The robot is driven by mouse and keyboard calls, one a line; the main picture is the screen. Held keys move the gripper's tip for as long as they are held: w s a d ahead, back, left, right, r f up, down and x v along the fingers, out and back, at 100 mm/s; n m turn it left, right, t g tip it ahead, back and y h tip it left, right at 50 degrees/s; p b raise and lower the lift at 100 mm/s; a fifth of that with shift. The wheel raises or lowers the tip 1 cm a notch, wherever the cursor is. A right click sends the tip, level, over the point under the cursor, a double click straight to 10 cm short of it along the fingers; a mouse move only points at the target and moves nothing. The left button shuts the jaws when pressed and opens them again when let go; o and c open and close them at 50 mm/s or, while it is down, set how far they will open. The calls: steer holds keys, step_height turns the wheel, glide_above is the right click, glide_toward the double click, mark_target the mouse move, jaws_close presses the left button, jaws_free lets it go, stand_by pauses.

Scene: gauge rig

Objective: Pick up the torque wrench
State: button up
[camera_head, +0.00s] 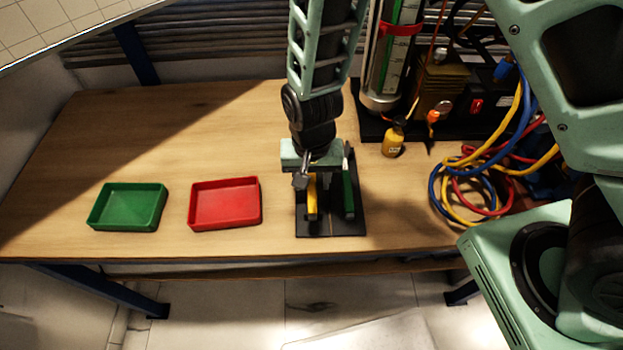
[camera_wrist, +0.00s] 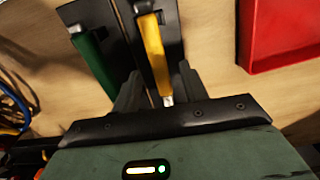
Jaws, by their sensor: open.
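Two long-handled tools lie side by side on a black mat (camera_head: 332,229): one with a yellow handle (camera_head: 312,204), one with a green handle (camera_head: 349,196). I cannot tell from their looks which is the torque wrench. My gripper (camera_head: 311,184) is pointed down over the mat, above the yellow tool. In the wrist view my gripper (camera_wrist: 160,70) is open, with the yellow handle (camera_wrist: 153,50) lying between its fingers and the green handle (camera_wrist: 93,62) outside the left finger. Whether the fingers touch the yellow handle cannot be told.
A red tray (camera_head: 225,219) and a green tray (camera_head: 127,223) stand to the left, empty. The table's left back is clear.

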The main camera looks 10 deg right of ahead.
steer(key=shift+f, duration=0.5)
jaws_close()
steer(key=shift+r, duration=0.15)
